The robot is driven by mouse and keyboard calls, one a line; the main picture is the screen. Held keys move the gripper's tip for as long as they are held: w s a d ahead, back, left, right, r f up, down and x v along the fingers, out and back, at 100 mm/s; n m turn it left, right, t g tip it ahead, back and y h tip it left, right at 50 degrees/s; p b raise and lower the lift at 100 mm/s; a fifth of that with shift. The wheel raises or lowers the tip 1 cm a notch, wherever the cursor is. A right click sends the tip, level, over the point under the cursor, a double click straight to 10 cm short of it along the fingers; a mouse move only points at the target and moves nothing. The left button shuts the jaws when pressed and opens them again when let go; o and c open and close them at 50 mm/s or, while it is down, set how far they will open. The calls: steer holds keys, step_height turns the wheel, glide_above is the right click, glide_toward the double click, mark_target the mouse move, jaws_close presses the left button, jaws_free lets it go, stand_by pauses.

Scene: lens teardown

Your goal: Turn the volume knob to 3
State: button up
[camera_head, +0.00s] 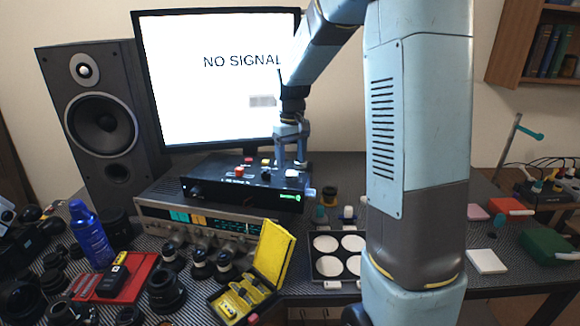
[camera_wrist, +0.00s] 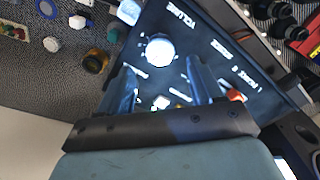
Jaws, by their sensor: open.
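A black control box (camera_head: 225,190) with several buttons and knobs on top sits on the silver receiver. A round white knob (camera_head: 292,174) stands near its right end; in the wrist view the knob (camera_wrist: 159,49) shows just beyond the fingertips. My gripper (camera_head: 291,163) points down above the right part of the box, close over the white knob. In the wrist view my gripper (camera_wrist: 162,78) is open, its two fingers apart with nothing held between them.
The silver receiver (camera_head: 160,212) lies under the box, and a monitor (camera_head: 215,110) reading NO SIGNAL stands behind. A yellow case (camera_head: 272,255), lenses and a black tray with white discs (camera_head: 313,268) crowd the front. A speaker (camera_head: 100,125) stands left.

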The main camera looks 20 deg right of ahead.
mark_target(292, 172)
step_height(292, 172, up, 10)
steer(key=shift+f, duration=0.15)
steer(key=shift+w, duration=0.1)
stand_by(0.4)
steer(key=f+m, duration=0.3)
steer(key=f, duration=0.1)
steer(key=f+m, duration=0.3)
steer(key=f, duration=0.2)
steer(key=f+m, duration=0.3)
steer(key=f, duration=0.2)
steer(key=shift+s+f, duration=0.15)
steer(key=shift+s, duration=0.2)
steer(key=shift+c, duration=0.4)
